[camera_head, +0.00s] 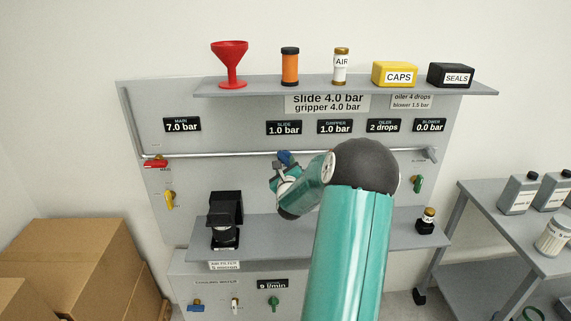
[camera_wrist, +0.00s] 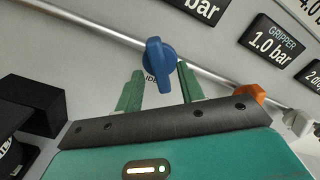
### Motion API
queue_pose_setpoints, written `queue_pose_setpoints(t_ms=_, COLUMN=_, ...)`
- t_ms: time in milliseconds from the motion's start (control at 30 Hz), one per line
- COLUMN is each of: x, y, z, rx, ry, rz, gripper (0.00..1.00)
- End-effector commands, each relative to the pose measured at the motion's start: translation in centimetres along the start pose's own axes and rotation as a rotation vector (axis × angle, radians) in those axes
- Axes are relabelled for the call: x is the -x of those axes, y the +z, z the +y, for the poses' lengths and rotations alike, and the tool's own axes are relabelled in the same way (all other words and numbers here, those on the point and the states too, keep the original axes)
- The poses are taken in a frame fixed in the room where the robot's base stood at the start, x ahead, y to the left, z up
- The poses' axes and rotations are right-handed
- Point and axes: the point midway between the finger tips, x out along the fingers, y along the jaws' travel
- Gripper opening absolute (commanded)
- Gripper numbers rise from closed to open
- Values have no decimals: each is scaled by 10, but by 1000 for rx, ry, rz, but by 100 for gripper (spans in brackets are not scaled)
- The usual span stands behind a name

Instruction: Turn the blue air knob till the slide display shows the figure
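The blue air knob (camera_head: 284,157) is on the panel at the pipe, below the slide display (camera_head: 284,128), which reads 1.0 bar. A sign (camera_head: 327,103) above reads slide 4.0 bar, gripper 4.0 bar. In the wrist view the knob (camera_wrist: 157,62) shows its raised grip bar, roughly upright and slightly tilted. My gripper (camera_wrist: 160,72) is open, its two green fingers apart on either side of the knob's lower part. No contact shows, and I cannot tell the depth gap. In the head view my gripper (camera_head: 279,170) is just below the knob, partly hidden by my arm.
An orange knob (camera_wrist: 249,93) is close to the right finger. A black device (camera_head: 226,215) stands on the lower shelf to the left. The pipe (camera_head: 220,154) runs across the panel. Red (camera_head: 156,163) and yellow (camera_head: 169,198) valve handles are at left, a green one (camera_head: 417,184) at right.

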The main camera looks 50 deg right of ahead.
Motion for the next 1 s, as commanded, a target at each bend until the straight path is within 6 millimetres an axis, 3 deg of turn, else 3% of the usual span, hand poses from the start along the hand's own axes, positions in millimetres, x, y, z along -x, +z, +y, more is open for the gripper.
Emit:
queue_pose_setpoints(t_ms=200, x=-19, y=0, z=0, rx=-1, ry=0, rz=0, gripper=38)
queue_pose_setpoints(t_ms=467, x=-20, y=0, z=0, rx=0, ry=0, rz=0, gripper=38)
queue_pose_setpoints(t_ms=667, x=-20, y=0, z=0, rx=0, ry=0, rz=0, gripper=1)
queue_pose_setpoints(t_ms=1000, x=-20, y=0, z=0, rx=25, ry=1, rz=0, gripper=0)
